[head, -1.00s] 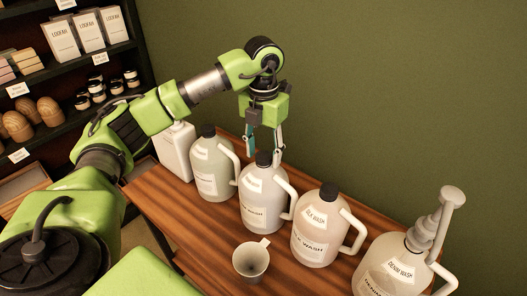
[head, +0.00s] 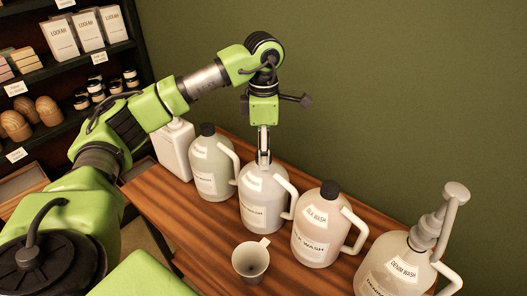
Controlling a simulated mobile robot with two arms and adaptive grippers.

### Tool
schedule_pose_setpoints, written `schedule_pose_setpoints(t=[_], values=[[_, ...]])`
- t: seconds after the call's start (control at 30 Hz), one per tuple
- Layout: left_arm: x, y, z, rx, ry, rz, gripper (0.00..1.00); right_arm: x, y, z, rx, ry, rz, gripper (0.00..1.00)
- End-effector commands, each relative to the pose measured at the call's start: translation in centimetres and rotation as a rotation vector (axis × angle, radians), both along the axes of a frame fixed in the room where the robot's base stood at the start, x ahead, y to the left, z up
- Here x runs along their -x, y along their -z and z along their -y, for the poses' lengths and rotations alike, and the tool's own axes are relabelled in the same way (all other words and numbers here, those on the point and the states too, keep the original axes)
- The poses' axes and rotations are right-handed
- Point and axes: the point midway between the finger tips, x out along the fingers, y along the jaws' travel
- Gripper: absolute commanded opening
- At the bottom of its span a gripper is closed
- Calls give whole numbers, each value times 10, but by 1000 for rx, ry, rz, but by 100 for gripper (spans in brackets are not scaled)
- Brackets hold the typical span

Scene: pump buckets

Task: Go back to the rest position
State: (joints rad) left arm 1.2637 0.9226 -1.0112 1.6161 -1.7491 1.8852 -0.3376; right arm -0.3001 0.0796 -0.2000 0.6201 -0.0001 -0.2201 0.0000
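My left gripper (head: 263,157) hangs down from the green arm that comes in from the left. In the head view it is over the second jug (head: 264,200), its fingertips overlapping that jug's dark cap; contact cannot be told. The fingers are seen edge-on, so their gap is hidden. The jug stands upright on the wooden counter (head: 180,222). My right gripper is not in view.
A jug (head: 212,170) stands left of it, a white container (head: 174,152) farther left. To the right are another jug (head: 322,232) and a pump jug (head: 397,270). A cup (head: 250,262) stands in front. Stocked shelves (head: 75,60) are at left, a green wall behind.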

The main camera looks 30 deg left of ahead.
Motion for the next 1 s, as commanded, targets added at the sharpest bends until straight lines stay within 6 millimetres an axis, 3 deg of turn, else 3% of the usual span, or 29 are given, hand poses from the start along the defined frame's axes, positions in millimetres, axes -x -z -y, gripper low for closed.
schedule_pose_setpoints(t=[0.2, 0.47, 0.5, 0.67, 1.0], values=[[0, 1, 0, 0, 263, -1, 45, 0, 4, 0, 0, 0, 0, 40], [0, 0, 0, 0, 310, -1, 45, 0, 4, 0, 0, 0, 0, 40], [0, 0, 0, 0, 309, -1, 43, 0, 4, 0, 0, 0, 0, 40], [0, 0, 0, 0, 308, -1, 3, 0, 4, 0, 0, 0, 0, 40], [0, 0, 0, 0, 308, -1, 3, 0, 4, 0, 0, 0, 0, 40]])
